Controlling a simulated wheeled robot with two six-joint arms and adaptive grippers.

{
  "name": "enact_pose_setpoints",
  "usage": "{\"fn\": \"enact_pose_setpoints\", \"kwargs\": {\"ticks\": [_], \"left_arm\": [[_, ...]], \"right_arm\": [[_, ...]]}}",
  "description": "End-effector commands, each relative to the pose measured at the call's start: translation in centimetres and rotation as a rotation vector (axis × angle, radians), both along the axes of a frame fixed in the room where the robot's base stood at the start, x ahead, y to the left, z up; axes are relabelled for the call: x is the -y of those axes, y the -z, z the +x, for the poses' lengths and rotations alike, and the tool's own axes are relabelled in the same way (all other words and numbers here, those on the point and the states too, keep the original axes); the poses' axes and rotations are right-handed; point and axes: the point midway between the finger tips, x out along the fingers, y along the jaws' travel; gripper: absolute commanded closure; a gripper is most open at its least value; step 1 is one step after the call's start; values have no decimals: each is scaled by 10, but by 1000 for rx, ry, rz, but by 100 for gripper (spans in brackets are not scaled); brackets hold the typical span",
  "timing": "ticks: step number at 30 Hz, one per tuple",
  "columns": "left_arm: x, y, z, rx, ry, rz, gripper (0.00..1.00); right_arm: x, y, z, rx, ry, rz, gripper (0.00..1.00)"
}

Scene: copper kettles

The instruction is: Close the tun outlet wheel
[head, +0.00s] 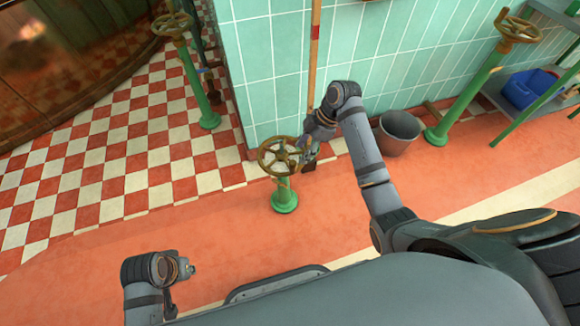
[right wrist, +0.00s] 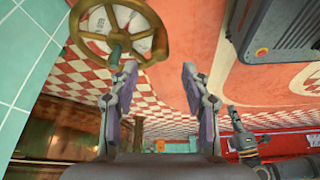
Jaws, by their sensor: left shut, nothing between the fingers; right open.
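A brass handwheel (head: 279,156) tops a short green post (head: 285,197) in the middle of the head view. It also shows in the right wrist view (right wrist: 154,42), at upper left, with a pale lettered dial behind its spokes. My right gripper (head: 302,156) is open beside the wheel's right side; its fingers (right wrist: 158,82) stand apart with nothing between them. Whether a finger touches the rim, I cannot tell. My left gripper (head: 188,269) is shut and empty, low at the left, well away from the wheel. No label shows which wheel is the tun outlet.
Two more brass wheels on green posts stand at upper left (head: 172,25) and upper right (head: 518,29). A tiled wall corner (head: 275,60), a wooden pole (head: 314,60) and a grey bucket (head: 397,132) are behind my right arm. The orange floor (head: 110,240) at left is clear.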

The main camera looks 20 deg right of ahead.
Motion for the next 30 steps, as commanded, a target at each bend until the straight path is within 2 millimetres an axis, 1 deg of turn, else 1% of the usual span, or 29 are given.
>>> {"fn": "enact_pose_setpoints", "kwargs": {"ticks": [1,6,9,12,16,23,24,30], "left_arm": [[1,9,0,13,0,-6,100],[8,27,5,82,1,-33,100],[11,35,7,119,0,-47,100],[13,39,9,147,-1,-56,100],[14,41,10,166,-2,-62,100],[15,41,11,171,-2,-64,100],[14,41,11,171,-2,-64,100],[14,41,11,171,-2,-64,100]], "right_arm": [[-5,14,0,-2,0,4,52],[-19,50,2,-4,1,3,52],[-26,66,3,-5,2,2,52],[-31,78,4,-2,2,1,52],[-34,84,5,-2,2,0,52],[-34,84,5,-1,3,0,52],[-34,84,5,-1,3,0,54],[-34,84,5,-2,3,0,81]]}}
